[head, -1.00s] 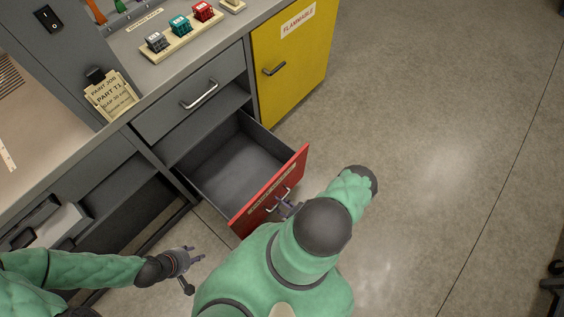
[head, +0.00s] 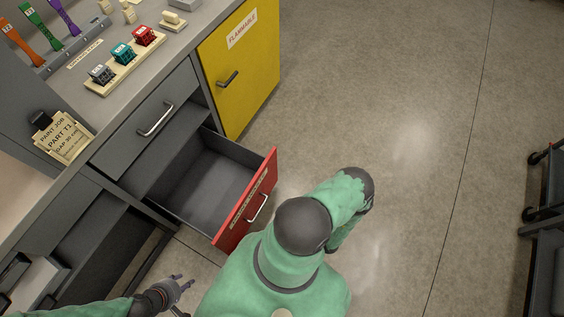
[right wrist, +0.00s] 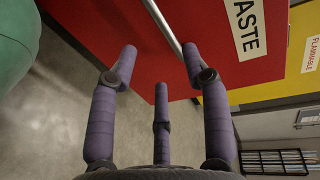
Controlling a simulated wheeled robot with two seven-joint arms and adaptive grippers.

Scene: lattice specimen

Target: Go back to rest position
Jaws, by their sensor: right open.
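My left gripper (head: 177,286) is at the bottom left of the head view, low in front of the bench; its fingers are small there and I see nothing held in them. My right arm reaches forward in green covering, and its gripper is hidden in the head view. In the right wrist view my right gripper (right wrist: 160,75) is open, with its purple fingers spread and empty. The red-fronted drawer (head: 250,205) stands open and its inside looks empty. Its metal handle (head: 258,207) also shows in the right wrist view (right wrist: 162,25), just beyond the fingers, apparently apart from them.
A yellow flammable cabinet (head: 240,70) stands beyond the drawer. The grey bench carries a rack with small grey, teal and red blocks (head: 123,53) and a paint job card (head: 64,138). A dark cart (head: 548,210) is at the right edge. The floor between is clear.

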